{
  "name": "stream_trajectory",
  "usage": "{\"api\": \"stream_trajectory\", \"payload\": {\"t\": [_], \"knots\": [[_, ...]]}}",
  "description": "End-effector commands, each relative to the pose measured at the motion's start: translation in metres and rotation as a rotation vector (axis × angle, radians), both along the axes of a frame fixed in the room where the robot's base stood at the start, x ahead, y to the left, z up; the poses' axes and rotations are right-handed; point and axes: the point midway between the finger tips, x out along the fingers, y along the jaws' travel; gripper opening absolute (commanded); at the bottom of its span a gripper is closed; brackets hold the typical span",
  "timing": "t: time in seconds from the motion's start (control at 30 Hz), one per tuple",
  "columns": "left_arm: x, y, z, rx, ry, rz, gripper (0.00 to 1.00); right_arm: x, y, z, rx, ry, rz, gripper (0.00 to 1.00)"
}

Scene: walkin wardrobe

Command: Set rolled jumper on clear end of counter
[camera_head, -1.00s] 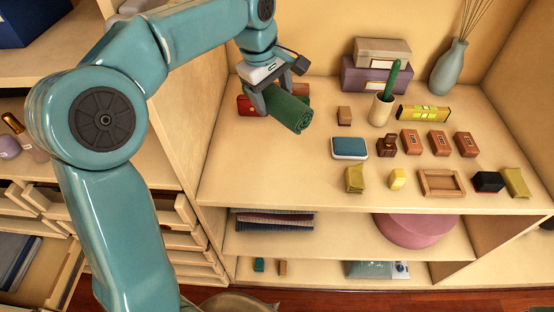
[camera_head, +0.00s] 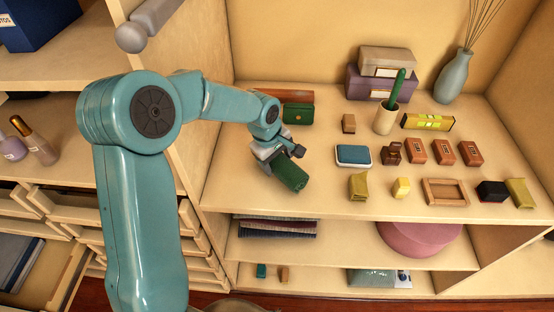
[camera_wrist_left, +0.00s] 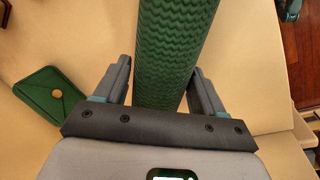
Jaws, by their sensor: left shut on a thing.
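The rolled jumper (camera_head: 293,178) is a dark green knitted roll over the left front part of the wooden counter (camera_head: 240,187). My left gripper (camera_head: 280,164) is shut on it, with the roll's end sticking out toward the front right. In the left wrist view the jumper (camera_wrist_left: 178,45) runs between my two fingers (camera_wrist_left: 158,85). I cannot tell whether its underside touches the counter. The counter around it at the left end is bare. My right gripper is not in view.
A green purse (camera_head: 298,114) with a gold button lies behind, by a brown box (camera_head: 297,95). A blue-topped box (camera_head: 353,155) stands to the right, and several small boxes lie beyond it. The counter's front edge is close to the jumper.

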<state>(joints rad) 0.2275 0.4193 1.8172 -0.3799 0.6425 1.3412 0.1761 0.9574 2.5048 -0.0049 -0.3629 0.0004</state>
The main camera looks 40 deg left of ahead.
Motion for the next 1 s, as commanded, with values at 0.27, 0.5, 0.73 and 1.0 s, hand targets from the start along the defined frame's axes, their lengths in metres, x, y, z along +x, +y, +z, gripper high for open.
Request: {"api": "stream_trajectory", "payload": {"t": [0.27, 0.5, 0.73, 1.0], "knots": [[0.001, 0.0, -0.008, -0.001, -0.002, 0.001, 0.35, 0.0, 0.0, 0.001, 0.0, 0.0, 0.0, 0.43], [0.001, 0.0, -0.012, -0.001, -0.002, 0.001, 0.76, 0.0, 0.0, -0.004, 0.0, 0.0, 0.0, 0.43], [0.001, 0.0, -0.011, 0.0, -0.001, 0.001, 0.95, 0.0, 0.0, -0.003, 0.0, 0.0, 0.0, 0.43], [-0.001, 0.001, 0.002, 0.001, -0.005, 0.002, 0.95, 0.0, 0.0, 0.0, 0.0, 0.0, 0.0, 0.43]]}}
